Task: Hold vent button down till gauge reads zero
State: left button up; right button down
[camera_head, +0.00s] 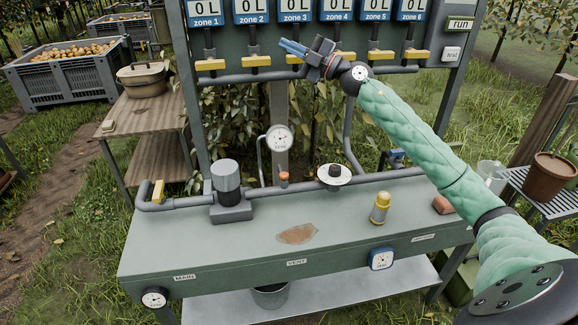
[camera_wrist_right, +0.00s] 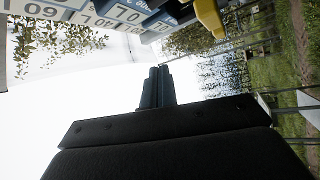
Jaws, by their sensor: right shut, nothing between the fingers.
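My right gripper (camera_head: 291,47) is raised in front of the zone panel, near the yellow handles under zones 3 and 4. Its blue fingers are together and empty; they also show in the right wrist view (camera_wrist_right: 158,86). My left gripper is not in view. A VENT label (camera_head: 297,262) is on the bench's front edge. A small orange-capped fitting (camera_head: 284,179) and a black knob on a white disc (camera_head: 335,173) sit along the pipe; I cannot tell which is the vent button. A round white gauge (camera_head: 280,138) stands behind the pipe; its reading is too small to tell.
The green bench (camera_head: 220,250) carries a grey pump (camera_head: 226,186), a yellow-capped bottle (camera_head: 380,208) and a brown block (camera_head: 442,205). More dials are a blue-framed one (camera_head: 381,259) and one at the front left (camera_head: 154,298). Yellow handles (camera_head: 257,61) line the panel. The bench's middle is mostly clear.

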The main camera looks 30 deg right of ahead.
aim_at(281, 175)
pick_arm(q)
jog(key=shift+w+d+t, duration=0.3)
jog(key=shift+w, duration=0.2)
pick_arm(e)
jog(key=s+d+f+m+g+h, duration=0.1)
jog(key=s+f+m+g+h, duration=0.2)
jog(key=f+g, duration=0.4)
jog(key=s+d+f+m+g+h, duration=0.1)
jog(key=s+f+m+g+h, duration=0.2)
jog(key=f, duration=1.1)
jog(key=shift+s+d+f+m+g, duration=0.3)
jog(key=shift+s+m+g, duration=0.75)
jog(key=shift+g, duration=1.05)
jog(key=shift+a+f, duration=0.2)
